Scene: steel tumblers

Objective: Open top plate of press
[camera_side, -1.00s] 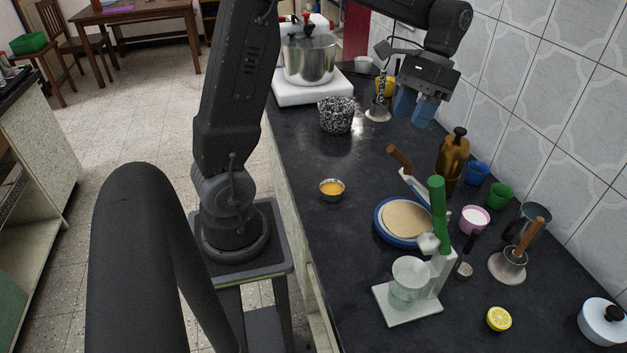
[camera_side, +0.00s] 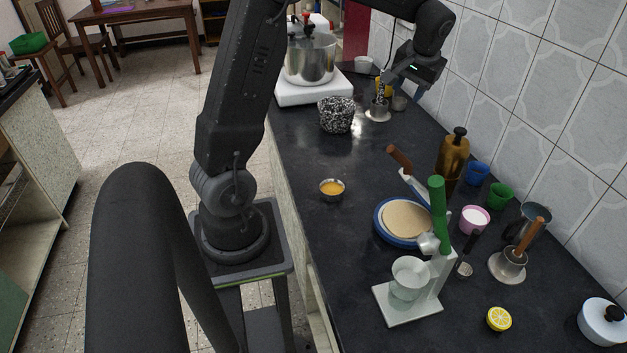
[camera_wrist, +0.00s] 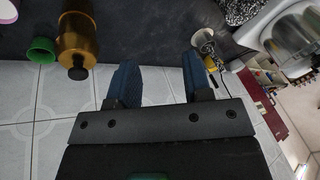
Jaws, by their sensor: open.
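An amber bottle (camera_side: 453,163), blue cup (camera_side: 478,173) and green cup (camera_side: 499,195) stand behind, near the tiled wall. A speckled pot (camera_side: 337,115) is at the far left.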

